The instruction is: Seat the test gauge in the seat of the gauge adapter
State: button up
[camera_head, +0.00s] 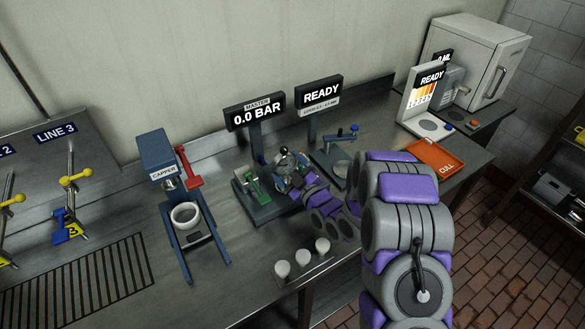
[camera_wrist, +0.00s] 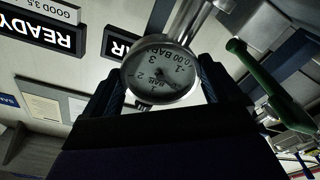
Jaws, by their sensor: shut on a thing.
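The test gauge (camera_wrist: 160,72) is a round silver gauge with a white dial, seen upside down in the wrist view. My gripper (camera_wrist: 158,88) is shut on it, with a dark finger on each side. In the head view my gripper (camera_head: 290,163) is over the green-levered stand under the MASTER display. This stand (camera_head: 262,211) seems to be the gauge adapter; its green lever (camera_head: 253,187) also shows in the wrist view (camera_wrist: 265,85). A silver cylinder (camera_wrist: 205,18) shows just beyond the gauge. The seat is hidden, so I cannot tell whether the gauge touches it.
The MASTER display (camera_head: 257,111) reads 0.0 BAR. A READY display (camera_head: 320,92) with a blue-handled stand (camera_head: 341,150) is to the right. A capper (camera_head: 170,185) stands left, and white cups (camera_head: 302,257) stand in front. An orange OUT tray (camera_head: 436,158) lies at right.

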jog(key=shift+a+f, duration=0.1)
jog(key=shift+a, duration=0.85)
jog(key=shift+d, duration=0.9)
jog(key=shift+a, duration=0.65)
jog(key=shift+d+b, duration=0.3)
jog(key=shift+d, duration=0.35)
jog(key=shift+a, duration=0.15)
jog(key=shift+a, duration=0.2)
jog(key=shift+d+f, duration=0.1)
jog(key=shift+d, duration=0.2)
jog(key=shift+a+f+b, duration=0.1)
jog(key=shift+f+b, duration=0.2)
jog(key=shift+f, duration=0.1)
